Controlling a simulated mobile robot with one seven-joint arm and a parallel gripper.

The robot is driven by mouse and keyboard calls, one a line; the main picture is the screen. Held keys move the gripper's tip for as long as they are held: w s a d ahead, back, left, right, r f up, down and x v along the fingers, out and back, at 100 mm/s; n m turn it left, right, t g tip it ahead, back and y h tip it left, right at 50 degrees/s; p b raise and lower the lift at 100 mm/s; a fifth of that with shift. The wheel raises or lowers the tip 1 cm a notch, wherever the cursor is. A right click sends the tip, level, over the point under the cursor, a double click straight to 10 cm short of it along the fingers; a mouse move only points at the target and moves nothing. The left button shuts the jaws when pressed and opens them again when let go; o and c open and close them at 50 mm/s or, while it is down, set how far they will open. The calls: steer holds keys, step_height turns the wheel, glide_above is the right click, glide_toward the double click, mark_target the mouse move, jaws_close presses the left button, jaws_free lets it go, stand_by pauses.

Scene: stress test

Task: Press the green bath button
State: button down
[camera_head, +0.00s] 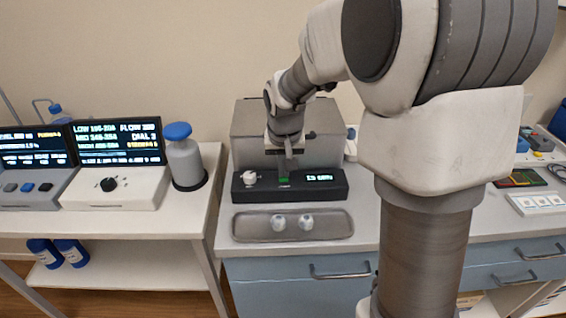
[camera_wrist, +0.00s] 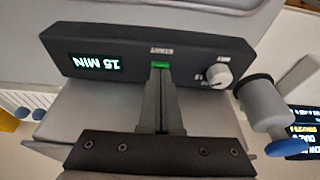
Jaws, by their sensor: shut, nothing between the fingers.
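The green button (camera_head: 283,180) is on the black control panel (camera_head: 262,193) at the front of a grey bath unit (camera_head: 250,130). In the wrist view the green button (camera_wrist: 159,65) shows just beyond the fingertips, below a small white label. My gripper (camera_head: 288,172) is shut and empty, pointing down at the button. In the wrist view the closed fingers of my gripper (camera_wrist: 160,76) overlap the button's near edge. I cannot tell whether they touch it. The panel's display (camera_wrist: 97,64) is lit and appears to read 15 MIN, upside down. A white knob (camera_wrist: 217,74) is on the panel's other side.
A metal tray (camera_head: 250,225) with two small white items lies in front of the panel. A grey bottle with a blue cap (camera_head: 184,160) stands at the left, beside a device with a lit screen (camera_head: 118,142). A white keypad-like box (camera_head: 540,202) sits at the far right.

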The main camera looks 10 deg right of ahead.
mark_target(284, 189)
steer(key=shift+s+f+b, duration=0.1)
steer(key=shift+f+b, duration=0.45)
steer(key=shift+f, duration=0.25)
steer(key=shift+s+f, duration=0.25)
steer(key=shift+f, duration=0.1)
steer(key=r+p, duration=0.1)
steer(key=r, duration=0.1)
steer(key=r+p, duration=0.1)
steer(key=r, duration=0.1)
steer(key=r+p, duration=0.2)
steer(key=shift+w+r, duration=0.1)
steer(key=shift+w, duration=0.3)
steer(key=p+v, duration=0.1)
steer(key=v, duration=0.8)
steer(key=shift+r, duration=0.2)
steer(key=shift+s, duration=0.1)
